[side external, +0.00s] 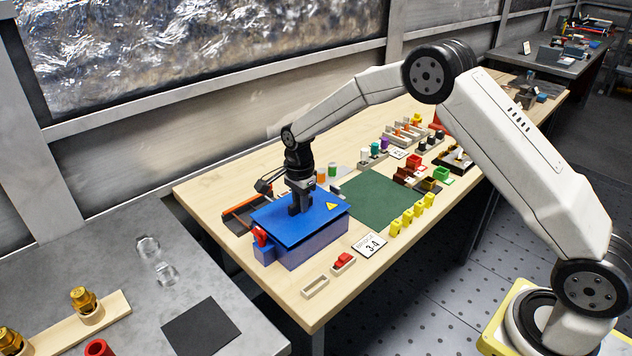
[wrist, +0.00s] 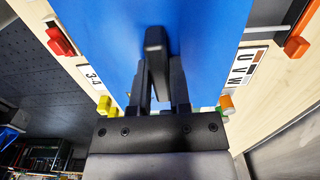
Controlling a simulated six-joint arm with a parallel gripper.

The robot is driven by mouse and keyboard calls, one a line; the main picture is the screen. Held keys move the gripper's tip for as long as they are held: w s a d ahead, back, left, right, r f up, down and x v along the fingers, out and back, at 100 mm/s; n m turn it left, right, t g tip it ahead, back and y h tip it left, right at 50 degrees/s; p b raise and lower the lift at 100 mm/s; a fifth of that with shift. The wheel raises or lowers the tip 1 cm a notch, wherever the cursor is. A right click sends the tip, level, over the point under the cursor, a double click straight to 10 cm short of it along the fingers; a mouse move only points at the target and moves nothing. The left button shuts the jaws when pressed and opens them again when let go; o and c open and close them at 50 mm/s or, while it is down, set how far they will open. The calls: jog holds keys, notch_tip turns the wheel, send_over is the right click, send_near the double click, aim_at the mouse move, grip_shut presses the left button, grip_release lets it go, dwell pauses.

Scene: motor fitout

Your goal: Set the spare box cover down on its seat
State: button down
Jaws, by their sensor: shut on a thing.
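The blue box cover (side external: 275,214) is a flat plate with a yellow warning triangle and a black handle. My gripper (side external: 300,208) is shut on the handle from above. In the wrist view the cover (wrist: 205,45) fills the middle, with the black handle (wrist: 155,60) between the fingers of my gripper (wrist: 158,88). The cover lies over the blue-purple box (side external: 315,245), very close to its top edge. I cannot tell whether it touches all round. It hides the box's inside and rim. A red part (side external: 260,236) shows at the box's left end.
A green mat (side external: 375,198) lies right of the box. Yellow parts (side external: 412,217), a 3-4 label (side external: 369,245) and a red piece in a tray (side external: 343,262) are near the front edge. An orange-edged dark tray (side external: 240,213) sits behind the box. Several small parts stand farther back.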

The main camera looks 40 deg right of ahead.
jog(key=shift+f, duration=0.65)
jog(key=shift+c, duration=2.4)
grip_release()
jog(key=shift+f, duration=0.1)
jog(key=shift+r, duration=3.95)
